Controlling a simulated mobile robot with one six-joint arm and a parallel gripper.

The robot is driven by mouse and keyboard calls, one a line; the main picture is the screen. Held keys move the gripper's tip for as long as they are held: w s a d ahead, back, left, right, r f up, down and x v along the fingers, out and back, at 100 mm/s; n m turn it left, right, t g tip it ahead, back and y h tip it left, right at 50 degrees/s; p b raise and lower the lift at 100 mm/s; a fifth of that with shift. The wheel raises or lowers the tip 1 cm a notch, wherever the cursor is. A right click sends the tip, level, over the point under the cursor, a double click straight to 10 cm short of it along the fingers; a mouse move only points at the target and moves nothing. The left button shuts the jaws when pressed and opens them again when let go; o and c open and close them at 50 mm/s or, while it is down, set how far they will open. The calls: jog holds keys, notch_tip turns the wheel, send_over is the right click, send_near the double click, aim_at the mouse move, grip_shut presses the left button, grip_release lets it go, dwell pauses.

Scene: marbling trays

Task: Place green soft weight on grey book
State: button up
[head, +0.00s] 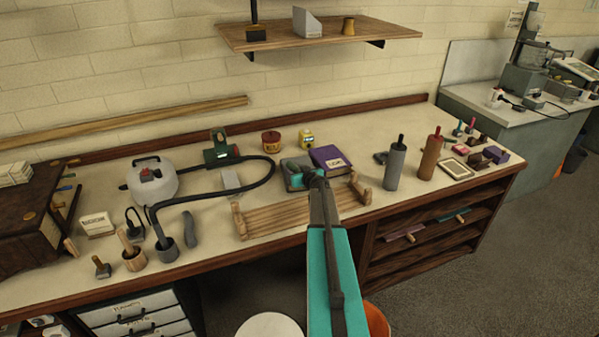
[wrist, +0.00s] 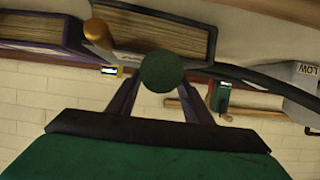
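My gripper (wrist: 162,82) is shut on the green soft weight (wrist: 162,71). In the wrist view the weight's round dark green end sits between the two dark fingertips. In the head view my gripper (head: 297,170) is over the middle of the bench, just left of the purple book (head: 331,158), and the weight is hard to make out there. A dark grey-covered book (wrist: 155,35), which I take as the grey book, shows its pages beyond the weight in the wrist view, beside the purple book (wrist: 40,35). In the head view it is largely hidden by my gripper.
A wooden rack (head: 290,215) lies at the bench front, under my arm. A grey bottle (head: 396,163) and a brown bottle (head: 430,155) stand at right. A black hose (head: 270,180) curves from the white tank (head: 152,180) at left. A red-brown tin (head: 271,141) stands behind.

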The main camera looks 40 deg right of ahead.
jog(key=shift+r, duration=0.15)
dwell(0.3)
jog(key=shift+s+a, duration=0.2)
jog(key=shift+s, duration=0.2)
jog(key=shift+b+v, duration=1)
jog(key=shift+v, duration=1.65)
jog(key=shift+b+v, duration=0.95)
jog(key=shift+v, duration=2)
jog(key=shift+w+r, duration=0.1)
jog(key=shift+r, duration=0.05)
